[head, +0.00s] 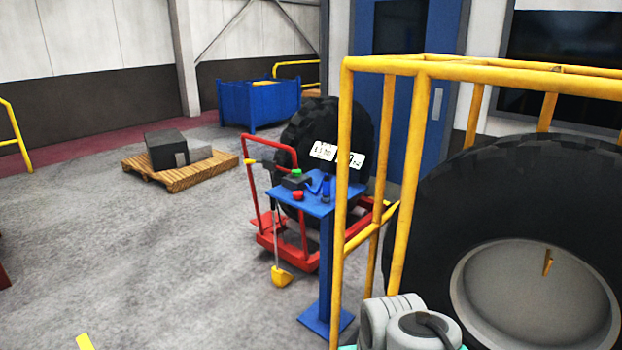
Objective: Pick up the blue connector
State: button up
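A small dark blue piece (326,188), which looks like the blue connector, stands on the top of a blue pedestal table (308,201) near the middle of the head view. It is small and close in colour to the table, so its exact shape is hard to tell. Grey rounded links of my arm (415,325) show at the bottom edge, right of the pedestal's foot. My gripper is not in view, so what it holds cannot be seen.
A red button (298,195) and a dark box with a green top (295,179) share the tabletop. A yellow rail frame (345,200) stands just right of the pedestal, before a large tyre (450,200). A red cart (265,235) is behind.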

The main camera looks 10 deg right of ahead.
aim_at(325, 193)
jog(key=u, duration=0.5)
jog(key=i, duration=2.45)
jog(key=u, duration=0.3)
jog(key=i, duration=0.45)
jog(key=u, duration=0.15)
